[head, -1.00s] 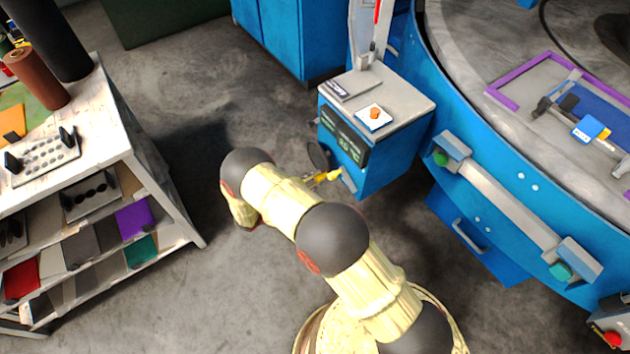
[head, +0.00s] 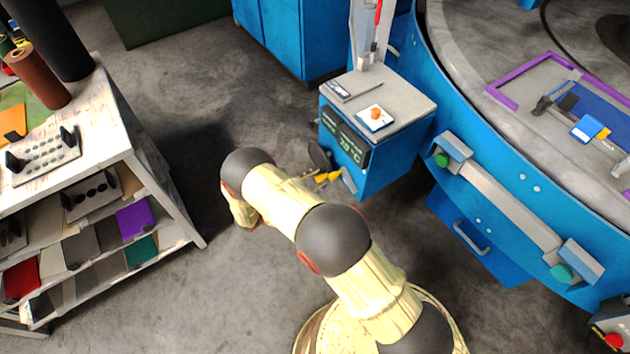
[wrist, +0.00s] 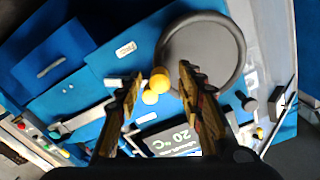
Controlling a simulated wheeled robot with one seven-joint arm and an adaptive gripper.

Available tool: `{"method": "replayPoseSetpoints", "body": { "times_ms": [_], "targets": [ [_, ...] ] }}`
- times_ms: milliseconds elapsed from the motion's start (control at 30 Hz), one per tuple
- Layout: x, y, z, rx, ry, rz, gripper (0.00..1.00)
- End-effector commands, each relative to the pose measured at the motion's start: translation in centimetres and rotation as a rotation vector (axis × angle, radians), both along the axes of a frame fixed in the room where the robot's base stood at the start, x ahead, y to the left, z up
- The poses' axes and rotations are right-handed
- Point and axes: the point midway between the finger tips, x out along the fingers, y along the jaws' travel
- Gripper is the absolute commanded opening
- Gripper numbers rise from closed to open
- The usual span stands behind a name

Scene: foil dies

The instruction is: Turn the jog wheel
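The jog wheel (wrist: 205,55) is a dark grey disc on the blue cabinet's front in the wrist view. It also shows nearly edge-on in the head view (head: 318,155). A round yellow knob (wrist: 160,78) is at the wheel's left rim. My gripper (wrist: 160,84) is open, with one gold finger on each side of the knob in the picture. The right finger overlaps the wheel's lower part. I cannot tell whether either finger touches the knob. In the head view my arm hides much of the gripper.
A display (wrist: 172,140) reading 20 °C is below the wheel in the wrist view. The cabinet's grey top (head: 408,100) carries an orange button on a white plate (head: 375,117). A big blue round table (head: 510,165) stands right, and a shelf (head: 125,145) left.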

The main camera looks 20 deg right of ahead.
Motion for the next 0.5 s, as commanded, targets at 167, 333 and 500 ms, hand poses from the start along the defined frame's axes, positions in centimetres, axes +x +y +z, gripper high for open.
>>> {"method": "replayPoseSetpoints", "body": {
  "times_ms": [167,333,500],
  "targets": [
    [-0.1,0.1,0.0,0.0,0.0,0.0,0.38],
    [-0.5,1.8,0.0,0.0,0.0,0.002,0.38],
    [-1.6,5.1,-0.1,0.0,0.0,0.003,0.38]
  ]
}}
